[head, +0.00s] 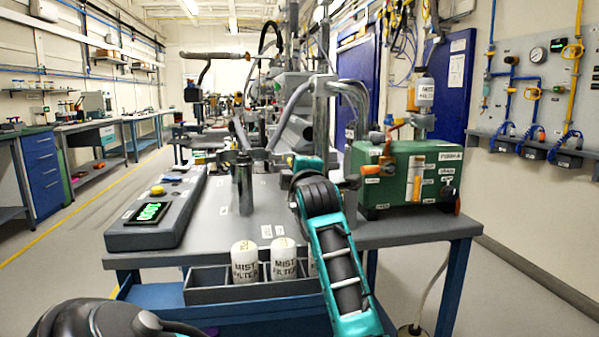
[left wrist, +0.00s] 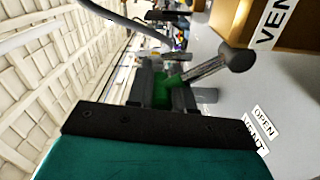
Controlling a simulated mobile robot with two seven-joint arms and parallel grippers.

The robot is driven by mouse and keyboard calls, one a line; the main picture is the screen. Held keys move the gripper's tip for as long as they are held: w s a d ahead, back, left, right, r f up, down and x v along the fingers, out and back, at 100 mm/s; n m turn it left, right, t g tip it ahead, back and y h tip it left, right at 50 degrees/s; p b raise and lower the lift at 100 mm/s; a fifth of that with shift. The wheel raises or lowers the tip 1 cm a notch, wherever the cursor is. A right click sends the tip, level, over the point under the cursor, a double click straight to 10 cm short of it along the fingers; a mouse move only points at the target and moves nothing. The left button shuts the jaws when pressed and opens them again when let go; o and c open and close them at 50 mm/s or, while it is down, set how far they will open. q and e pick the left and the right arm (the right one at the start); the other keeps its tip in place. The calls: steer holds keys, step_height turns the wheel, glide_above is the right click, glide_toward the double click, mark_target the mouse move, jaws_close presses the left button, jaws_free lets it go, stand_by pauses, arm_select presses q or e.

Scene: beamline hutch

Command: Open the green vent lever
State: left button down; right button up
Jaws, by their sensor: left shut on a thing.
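The green vent lever (left wrist: 173,82) shows in the left wrist view as a green grip joined to a grey rod that ends in a dark round knob. My left gripper (left wrist: 163,96) is shut on the green grip, with a dark finger on each side of it. Labels reading OPEN (left wrist: 263,121) and VENT (left wrist: 256,136) lie on the grey surface beside it. In the head view a teal arm reaches up over the bench; its fingers and the lever are hidden there. My right gripper is not seen.
A green pump box (head: 400,195) with orange handles stands on the right of the bench (head: 430,228). A grey control panel (head: 140,236) is at the left. White mist filter bottles (head: 284,259) stand in a tray (head: 225,295) at the front.

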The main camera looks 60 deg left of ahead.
arm_select(q)
steer(key=shift+f, duration=0.15)
steer(key=c, duration=1)
jaws_free()
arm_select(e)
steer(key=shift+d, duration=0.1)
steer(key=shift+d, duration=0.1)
